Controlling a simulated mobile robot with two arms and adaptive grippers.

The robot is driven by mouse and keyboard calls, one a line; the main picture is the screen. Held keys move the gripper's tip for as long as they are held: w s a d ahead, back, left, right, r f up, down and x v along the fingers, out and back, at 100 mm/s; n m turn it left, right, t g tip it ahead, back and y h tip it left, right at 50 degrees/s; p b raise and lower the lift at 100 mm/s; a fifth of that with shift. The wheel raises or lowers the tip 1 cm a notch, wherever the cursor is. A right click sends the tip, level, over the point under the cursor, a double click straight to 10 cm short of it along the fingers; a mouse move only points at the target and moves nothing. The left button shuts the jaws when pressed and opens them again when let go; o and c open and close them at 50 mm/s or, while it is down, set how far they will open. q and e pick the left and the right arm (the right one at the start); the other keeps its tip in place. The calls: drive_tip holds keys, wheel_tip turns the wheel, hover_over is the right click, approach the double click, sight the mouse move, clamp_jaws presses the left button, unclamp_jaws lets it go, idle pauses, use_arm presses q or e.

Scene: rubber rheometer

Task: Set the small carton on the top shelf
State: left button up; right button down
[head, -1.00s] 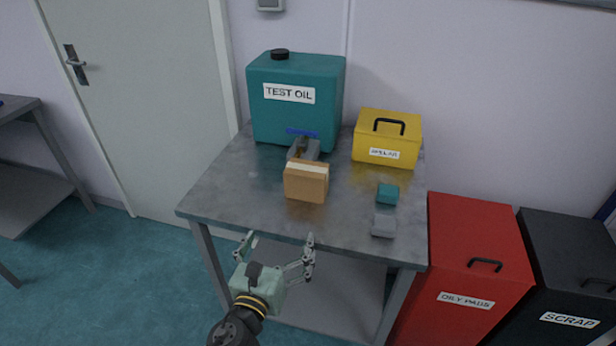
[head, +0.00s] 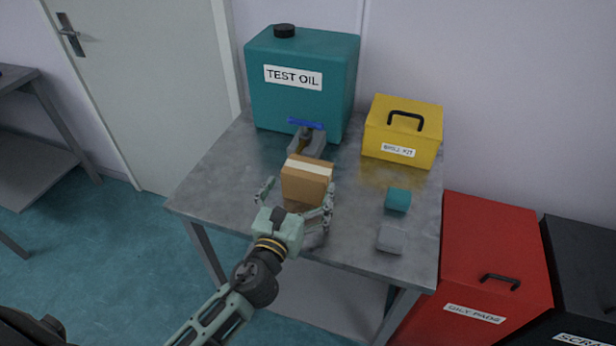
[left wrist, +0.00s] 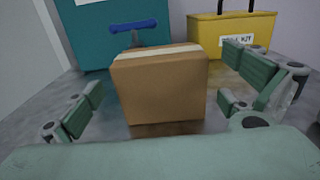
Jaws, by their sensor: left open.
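The small carton (head: 306,182) is a brown box with a pale tape strip, standing on the grey metal table near its front edge. In the left wrist view the carton (left wrist: 160,88) stands upright between my spread fingers. My left gripper (head: 296,197) is open at the front of the carton, with one finger on either side. In the left wrist view the gripper's fingers (left wrist: 165,112) show gaps to the carton on both sides. My right gripper is not in view. No top shelf can be made out; the table has a lower shelf (head: 335,293).
Behind the carton are a blue-handled metal fitting (head: 306,138) and a teal TEST OIL can (head: 302,100). A yellow spill kit (head: 402,135) stands right. A teal block (head: 398,200) and a grey block (head: 391,239) lie near the table's (head: 215,190) right edge. A red bin (head: 490,260) stands beside it.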

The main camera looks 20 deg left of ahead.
sight(308, 173)
use_arm(q)
drive_tip(key=w, duration=0.4)
drive_tip(key=shift+w+d+f, duration=0.1)
drive_tip(key=shift+w, duration=0.05)
drive_tip(key=shift+w+p, duration=0.3)
drive_tip(key=c, duration=1.6)
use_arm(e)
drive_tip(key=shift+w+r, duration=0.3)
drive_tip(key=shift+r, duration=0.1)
use_arm(q)
drive_tip(key=shift+o, duration=0.2)
